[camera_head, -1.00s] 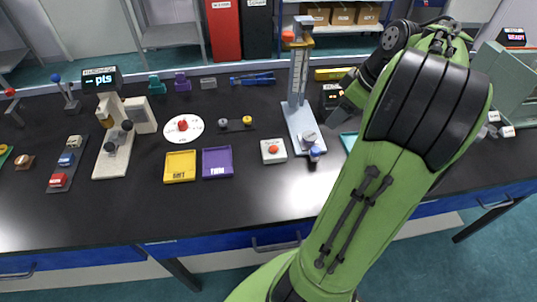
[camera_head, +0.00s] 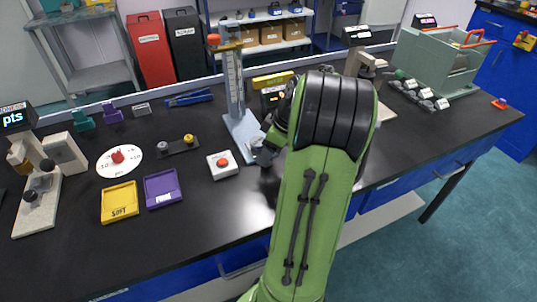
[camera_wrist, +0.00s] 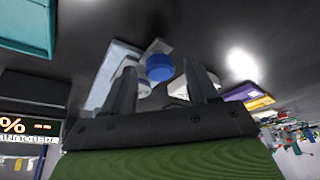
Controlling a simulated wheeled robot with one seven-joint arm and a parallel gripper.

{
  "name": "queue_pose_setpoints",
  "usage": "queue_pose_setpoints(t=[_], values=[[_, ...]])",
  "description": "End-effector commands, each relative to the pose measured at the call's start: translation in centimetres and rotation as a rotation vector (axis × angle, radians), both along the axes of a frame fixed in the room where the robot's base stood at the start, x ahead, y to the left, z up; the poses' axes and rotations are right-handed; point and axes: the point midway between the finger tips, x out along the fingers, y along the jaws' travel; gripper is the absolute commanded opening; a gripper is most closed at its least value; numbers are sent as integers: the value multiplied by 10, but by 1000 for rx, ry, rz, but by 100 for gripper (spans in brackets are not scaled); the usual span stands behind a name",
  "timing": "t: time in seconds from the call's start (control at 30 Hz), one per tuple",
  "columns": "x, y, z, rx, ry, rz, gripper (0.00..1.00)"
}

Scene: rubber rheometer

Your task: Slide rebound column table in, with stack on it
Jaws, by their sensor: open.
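The rebound column (camera_head: 234,88) stands upright on the bench, a tall scaled post with an orange part at its top. Its pale blue base plate (camera_head: 235,126) reaches toward the front edge and also shows in the wrist view (camera_wrist: 104,78). A blue round piece (camera_wrist: 159,67), with pale round parts beside it, lies at the plate's end. My gripper (camera_wrist: 160,70) is open, its two fingers on either side of the blue piece in the picture; contact cannot be told. In the head view my wrist and gripper (camera_head: 263,153) hide most of the table and stack.
A white box with a red button (camera_head: 222,164) stands just left of the base plate. Purple (camera_head: 162,188) and yellow (camera_head: 120,202) trays lie farther left. A dark box (camera_head: 272,97) stands behind my arm. The bench front is clear.

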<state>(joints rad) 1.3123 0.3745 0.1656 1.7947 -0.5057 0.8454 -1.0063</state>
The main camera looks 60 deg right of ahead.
Motion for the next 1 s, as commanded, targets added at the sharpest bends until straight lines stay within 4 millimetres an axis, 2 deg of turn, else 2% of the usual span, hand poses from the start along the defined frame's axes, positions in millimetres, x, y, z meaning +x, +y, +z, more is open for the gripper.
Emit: queue_pose_setpoints(t=[0.23,0.6,0.87,1.0], values=[[1,0,0,0,0,0,57],[0,0,0,0,0,0,0],[3,-2,1,1,0,0,0],[26,-15,5,2,-1,4,0]])
